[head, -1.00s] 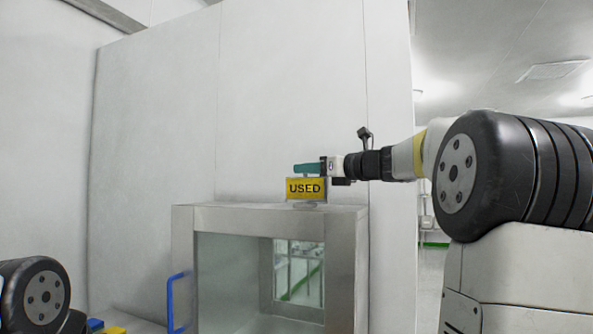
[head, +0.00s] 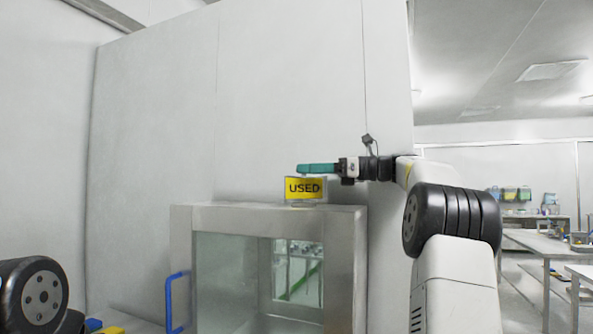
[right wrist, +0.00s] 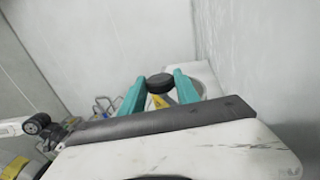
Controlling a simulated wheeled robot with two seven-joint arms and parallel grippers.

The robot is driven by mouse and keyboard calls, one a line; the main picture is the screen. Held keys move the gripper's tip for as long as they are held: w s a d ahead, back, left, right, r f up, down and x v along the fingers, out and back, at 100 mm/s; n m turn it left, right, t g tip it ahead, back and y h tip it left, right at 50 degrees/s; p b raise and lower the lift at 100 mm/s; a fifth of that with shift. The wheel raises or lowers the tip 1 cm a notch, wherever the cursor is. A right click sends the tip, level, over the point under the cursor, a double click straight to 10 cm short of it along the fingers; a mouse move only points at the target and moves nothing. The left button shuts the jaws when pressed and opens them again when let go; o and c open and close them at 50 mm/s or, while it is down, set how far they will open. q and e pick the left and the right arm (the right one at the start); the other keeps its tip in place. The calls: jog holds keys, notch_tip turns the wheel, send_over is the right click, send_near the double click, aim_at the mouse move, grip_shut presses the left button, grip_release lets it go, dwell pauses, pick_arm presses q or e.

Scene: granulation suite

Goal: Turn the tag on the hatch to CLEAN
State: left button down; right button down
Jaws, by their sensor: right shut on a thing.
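The hatch (head: 268,217) is a grey metal-framed box with a glass door against the white wall in the head view. The yellow tag (head: 304,189) stands on top of it and reads USED in black letters. My right gripper (head: 302,169) reaches in from the right, with its teal fingers just above the tag. In the right wrist view the teal fingers (right wrist: 160,84) are shut on a round black knob (right wrist: 160,82), with a yellow part of the tag (right wrist: 161,101) below it. My left gripper is out of view.
A blue handle (head: 175,301) is on the left of the hatch door. Blue and yellow items (head: 95,325) show at the lower left edge. Benches (head: 540,242) stand in the room at the right. The wall above the hatch is bare.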

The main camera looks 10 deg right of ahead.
dwell(0.4)
jog(key=c, duration=0.9)
grip_release()
jog(key=v, duration=0.7)
jog(key=shift+d, duration=0.4)
